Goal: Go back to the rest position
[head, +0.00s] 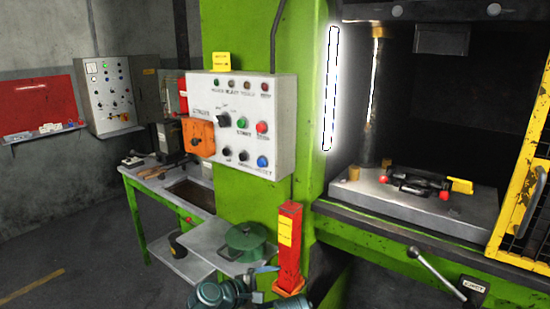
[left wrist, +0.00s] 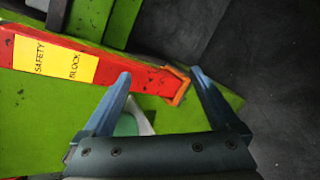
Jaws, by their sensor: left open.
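My left gripper (head: 265,282) is low at the bottom middle of the head view, just left of the foot of the red safety block (head: 290,240). The block stands upright against the green press column, with a yellow label on it. In the left wrist view, my left gripper (left wrist: 160,74) has its two blue-grey fingers spread wide with nothing gripped between them. The safety block (left wrist: 110,70) runs across that view, its orange-edged foot showing beyond the fingers. Whether a finger touches the block I cannot tell. My right gripper is not in view.
A green lidded pot (head: 246,243) stands on a small grey shelf (head: 212,238) beside the block. A control panel (head: 240,122) juts from the green column. The press bed (head: 420,205) and eject lever (head: 437,273) are at the right. Floor at the lower left is clear.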

